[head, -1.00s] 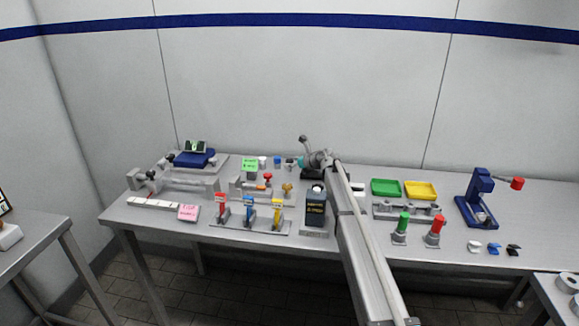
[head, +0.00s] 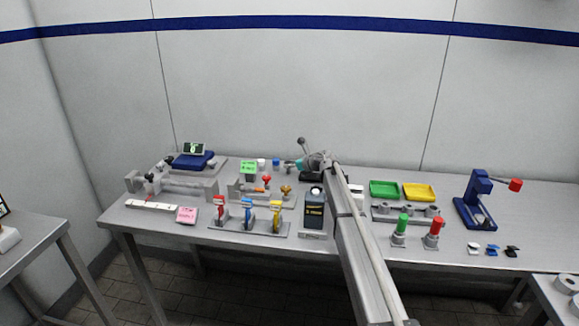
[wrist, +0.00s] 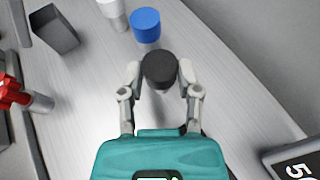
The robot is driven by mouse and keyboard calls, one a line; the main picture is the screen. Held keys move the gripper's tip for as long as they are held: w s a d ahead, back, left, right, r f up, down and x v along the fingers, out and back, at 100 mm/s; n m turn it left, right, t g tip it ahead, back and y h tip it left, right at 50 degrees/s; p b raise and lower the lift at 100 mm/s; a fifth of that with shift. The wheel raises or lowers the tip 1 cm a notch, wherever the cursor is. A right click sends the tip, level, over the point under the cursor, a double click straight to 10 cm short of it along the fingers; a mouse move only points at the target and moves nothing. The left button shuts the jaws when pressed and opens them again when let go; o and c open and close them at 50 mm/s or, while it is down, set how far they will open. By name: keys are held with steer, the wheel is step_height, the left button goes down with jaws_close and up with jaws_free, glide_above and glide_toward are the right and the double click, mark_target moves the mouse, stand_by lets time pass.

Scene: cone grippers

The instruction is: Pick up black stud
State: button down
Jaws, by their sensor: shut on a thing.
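The black stud (wrist: 160,68) shows in the wrist view as a dark round cap on a paler stem. My gripper (wrist: 160,80) has its two grey fingers on either side of the stud and is shut on it. Whether the stud's foot touches the table cannot be told. In the head view my gripper (head: 296,164) is small, at the far side of the table beyond my arm, and the stud is too small to make out there.
A blue cylinder (wrist: 146,25) and a white cylinder (wrist: 113,12) stand just beyond the stud. A dark grey block (wrist: 54,28) and a red-knobbed part (wrist: 12,96) are on the left. A device with a display (wrist: 292,160) is at lower right.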

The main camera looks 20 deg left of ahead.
steer(key=shift+r, duration=0.15)
step_height(320, 180, up, 2)
steer(key=shift+p, duration=1.15)
steer(key=s+d+r+p, duration=0.6)
steer(key=s+r+p, duration=0.4)
steer(key=s, duration=0.2)
steer(key=shift+s+r+p, duration=0.3)
steer(key=shift+d, duration=0.1)
